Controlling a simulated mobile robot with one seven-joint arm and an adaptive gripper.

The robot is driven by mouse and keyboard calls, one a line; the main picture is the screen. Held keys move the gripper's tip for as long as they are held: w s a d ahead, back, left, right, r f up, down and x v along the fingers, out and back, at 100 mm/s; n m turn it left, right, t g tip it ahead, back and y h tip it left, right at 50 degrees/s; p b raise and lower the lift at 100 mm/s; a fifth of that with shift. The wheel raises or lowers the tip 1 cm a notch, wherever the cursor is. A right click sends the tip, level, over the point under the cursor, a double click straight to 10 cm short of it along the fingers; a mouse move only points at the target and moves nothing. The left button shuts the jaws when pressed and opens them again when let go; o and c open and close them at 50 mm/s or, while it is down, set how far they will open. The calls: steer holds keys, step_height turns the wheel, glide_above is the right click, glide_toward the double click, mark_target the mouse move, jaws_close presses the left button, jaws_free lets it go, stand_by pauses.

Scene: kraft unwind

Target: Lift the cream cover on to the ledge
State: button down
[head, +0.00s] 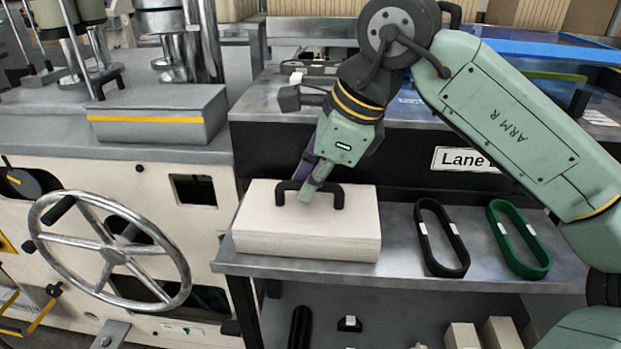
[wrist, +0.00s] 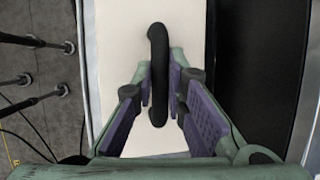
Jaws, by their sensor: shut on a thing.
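The cream cover (head: 305,243) is a flat block with a black bar handle on top. It lies level at the left end of the grey metal ledge (head: 400,278); I cannot tell if there is a small gap under it. My gripper (head: 311,189) comes down from above and is shut on the handle. In the wrist view the black handle (wrist: 158,45) runs between the two fingers of my gripper (wrist: 160,95), with the cream cover (wrist: 118,45) behind it. The cover's underside is hidden.
A black belt (head: 459,257) and a green belt (head: 540,257) lie on the ledge to the right. A handwheel (head: 115,255) stands out at the left. A grey block with a yellow stripe (head: 160,118) sits on the machine top. A dark wall with a Lane sign (head: 452,158) is behind.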

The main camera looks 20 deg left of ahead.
steer(key=c, duration=1.5)
jaws_free()
steer(key=shift+c, duration=0.2)
